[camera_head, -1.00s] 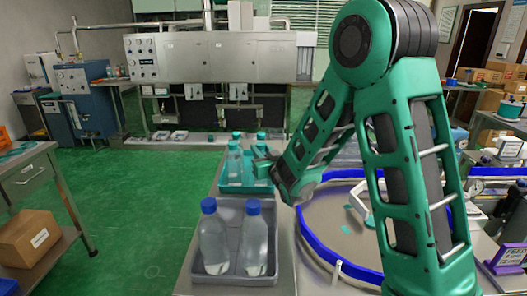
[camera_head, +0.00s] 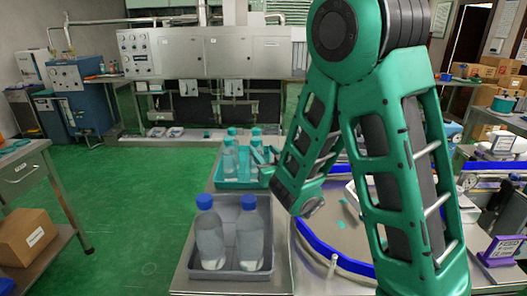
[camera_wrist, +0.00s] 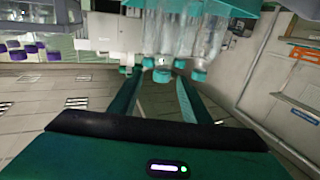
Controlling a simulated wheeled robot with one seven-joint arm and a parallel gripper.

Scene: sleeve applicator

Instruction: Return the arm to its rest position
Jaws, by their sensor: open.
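My arm (camera_head: 384,170) is green with dark joints and stands bent on the right of the head view, its forearm sloping down left. My gripper (camera_head: 264,155) is at the right side of a teal tray (camera_head: 223,184) and partly hidden by the forearm. In the wrist view my gripper (camera_wrist: 159,78) has its two green fingers apart, with nothing held between them. Clear bottles with teal caps (camera_wrist: 182,63) appear upside down beyond the fingertips; I cannot tell whether they touch. In the head view, several teal-capped bottles (camera_head: 229,158) stand in the teal tray.
A grey tray (camera_head: 203,268) holds two blue-capped bottles (camera_head: 249,238) on the steel table in front. A round table with a blue rail (camera_head: 322,244) lies beneath my arm. A side table (camera_head: 22,163) with a cardboard box (camera_head: 30,238) is at left. Green floor lies between.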

